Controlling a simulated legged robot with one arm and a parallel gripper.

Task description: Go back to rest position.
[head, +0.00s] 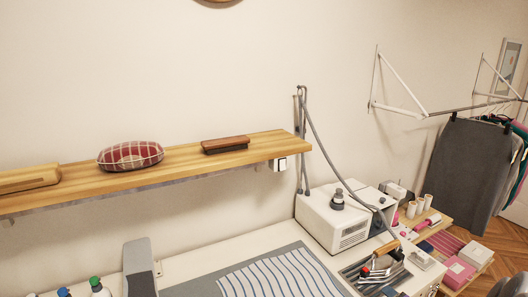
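My gripper is not in view in the head view, so I cannot see its state or whether it holds anything. The view looks over a work table (215,250) against a pale wall. A wooden shelf (180,170) runs along the wall above it. On the shelf are a wooden block (28,180), a red plaid cushion (130,155) and a brush with a brown wooden back (225,145).
A white machine (335,218) with a grey hose (325,150) stands on the table, near an iron (382,262). Striped cloth (270,278), bottles (99,287) and a grey upright object (139,268) are in front. Clothes (468,165) hang from a wall rail at right.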

